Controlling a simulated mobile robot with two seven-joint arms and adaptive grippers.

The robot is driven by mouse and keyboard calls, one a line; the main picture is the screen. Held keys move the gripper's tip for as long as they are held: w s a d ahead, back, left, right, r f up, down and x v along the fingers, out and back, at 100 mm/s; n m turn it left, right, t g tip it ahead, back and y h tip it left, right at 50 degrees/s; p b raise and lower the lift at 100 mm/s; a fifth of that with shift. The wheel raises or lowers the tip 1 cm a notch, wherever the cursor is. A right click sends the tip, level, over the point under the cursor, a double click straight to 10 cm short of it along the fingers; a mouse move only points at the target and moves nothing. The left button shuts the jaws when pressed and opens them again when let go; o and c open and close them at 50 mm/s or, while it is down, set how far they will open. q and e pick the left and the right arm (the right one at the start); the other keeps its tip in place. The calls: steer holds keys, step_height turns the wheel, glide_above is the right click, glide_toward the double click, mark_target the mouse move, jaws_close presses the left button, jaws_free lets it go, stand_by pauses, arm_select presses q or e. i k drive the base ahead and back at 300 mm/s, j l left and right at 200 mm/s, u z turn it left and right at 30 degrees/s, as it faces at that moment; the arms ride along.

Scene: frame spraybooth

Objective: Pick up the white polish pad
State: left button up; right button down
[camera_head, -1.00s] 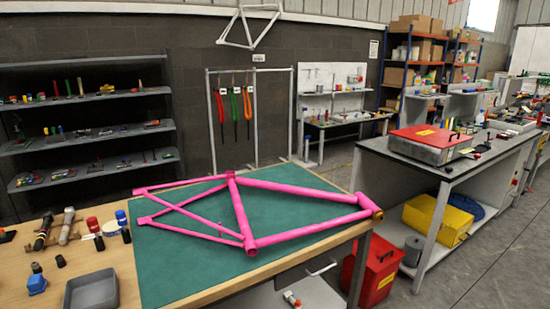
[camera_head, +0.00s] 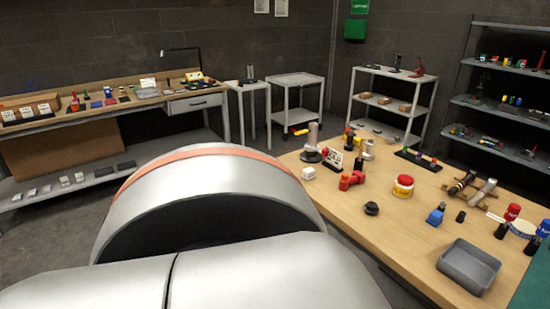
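A pale round disc with a blue edge (camera_head: 523,229) lies at the right of the wooden table, among red and blue caps; it may be the white polish pad, but I cannot tell for sure. A small white block (camera_head: 308,173) sits near the table's left edge. Neither of my grippers is in view. A large silver arm link of mine with an orange band fills the lower left and hides the floor behind it.
A workbench (camera_head: 60,126) and shelves (camera_head: 390,95) stand behind. The table's front middle is mostly clear.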

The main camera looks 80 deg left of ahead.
mark_target(308, 174)
steer(key=j+u, duration=0.15)
steer(key=u, duration=2)
steer(key=z, duration=1.4)
steer(key=u, duration=0.95)
